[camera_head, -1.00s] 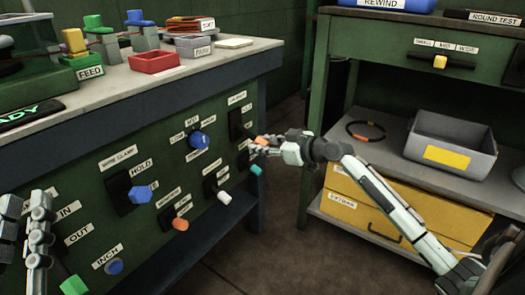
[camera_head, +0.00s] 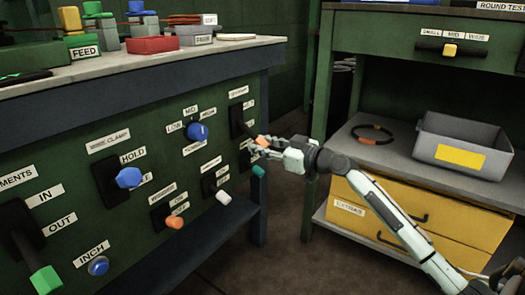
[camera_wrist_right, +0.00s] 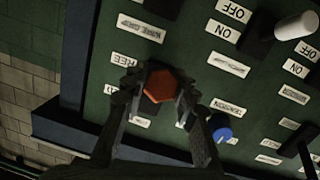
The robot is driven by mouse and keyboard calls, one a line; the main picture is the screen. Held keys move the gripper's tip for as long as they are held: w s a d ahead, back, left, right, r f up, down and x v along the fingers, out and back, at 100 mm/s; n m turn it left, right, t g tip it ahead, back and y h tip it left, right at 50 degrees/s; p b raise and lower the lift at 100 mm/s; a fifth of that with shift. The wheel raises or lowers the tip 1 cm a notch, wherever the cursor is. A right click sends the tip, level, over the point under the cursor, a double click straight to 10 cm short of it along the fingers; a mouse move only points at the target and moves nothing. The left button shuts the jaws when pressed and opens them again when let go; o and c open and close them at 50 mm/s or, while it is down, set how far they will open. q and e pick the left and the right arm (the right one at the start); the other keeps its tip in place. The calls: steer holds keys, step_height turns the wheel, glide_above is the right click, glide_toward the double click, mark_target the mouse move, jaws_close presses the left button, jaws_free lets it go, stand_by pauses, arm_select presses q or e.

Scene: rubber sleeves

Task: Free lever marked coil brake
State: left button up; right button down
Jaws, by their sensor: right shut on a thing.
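The lever in my right gripper (camera_head: 264,145) has an orange-red knob, which shows clearly in the right wrist view (camera_wrist_right: 159,86). Its black base plate (camera_head: 237,121) is at the upper right of the green panel, and its arm slants down and right from there. My right gripper is shut around the knob, with one finger on each side in the right wrist view. A white label reading FREE (camera_wrist_right: 128,58) is beside the knob there; a longer label above it is too blurred to read surely. My left gripper is out of view.
Other controls on the panel include a blue clamp knob (camera_head: 128,178), a blue dial (camera_head: 197,132), an orange knob (camera_head: 174,222), a white knob (camera_head: 223,197), a teal knob (camera_head: 258,171) and a green lever (camera_head: 46,280). A grey bin (camera_head: 440,145) stands on the right shelf.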

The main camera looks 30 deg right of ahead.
stand_by(0.4)
steer(key=shift+f, duration=0.1)
steer(key=c, duration=1.2)
jaws_free()
steer(key=shift+o, duration=0.2)
steer(key=v, duration=1.2)
